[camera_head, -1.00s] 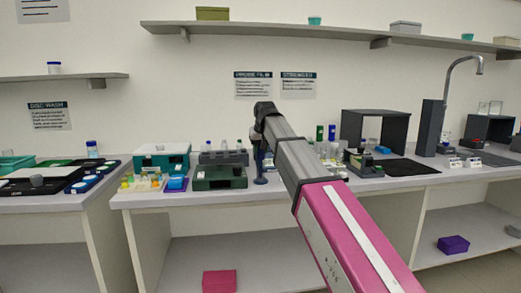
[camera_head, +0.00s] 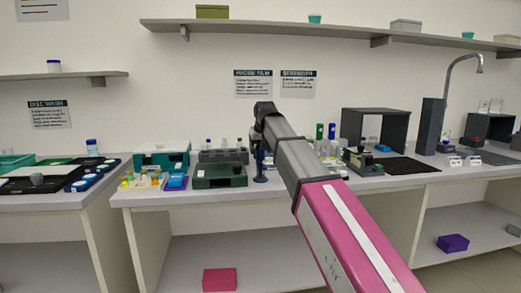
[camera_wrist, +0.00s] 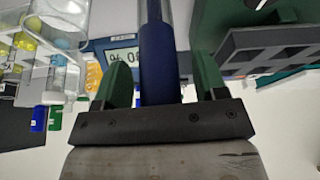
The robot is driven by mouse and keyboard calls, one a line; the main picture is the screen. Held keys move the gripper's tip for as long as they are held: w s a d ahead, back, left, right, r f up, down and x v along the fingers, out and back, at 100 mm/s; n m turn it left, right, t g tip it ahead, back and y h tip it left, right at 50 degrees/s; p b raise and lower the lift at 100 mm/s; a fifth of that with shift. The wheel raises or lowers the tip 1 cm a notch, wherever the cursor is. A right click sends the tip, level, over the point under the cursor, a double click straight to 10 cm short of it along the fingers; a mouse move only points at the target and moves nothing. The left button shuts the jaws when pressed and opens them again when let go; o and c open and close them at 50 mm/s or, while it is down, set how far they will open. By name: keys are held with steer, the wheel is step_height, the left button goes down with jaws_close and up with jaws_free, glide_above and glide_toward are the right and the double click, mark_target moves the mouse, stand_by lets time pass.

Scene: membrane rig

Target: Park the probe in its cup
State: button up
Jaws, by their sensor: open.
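The dark blue probe (camera_wrist: 160,62) runs between the two green fingers of my gripper (camera_wrist: 162,70) in the wrist view, with a narrow gap on either side. My gripper is open around it, not pressing on it. In the head view a slim dark blue upright piece (camera_head: 261,163) stands below the end of my arm, on a round dark base (camera_head: 261,180) at the bench. I cannot tell whether that base is the cup. My fingers are not clear in the head view. A meter with a lit display (camera_wrist: 122,57) lies behind the probe.
A dark green box (camera_head: 220,177) stands just left of the probe. A grey open box (camera_head: 375,130) stands further right.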

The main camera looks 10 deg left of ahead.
steer(key=v, duration=1)
steer(key=shift+r, duration=0.4)
steer(key=shift+s+d+f, duration=0.1)
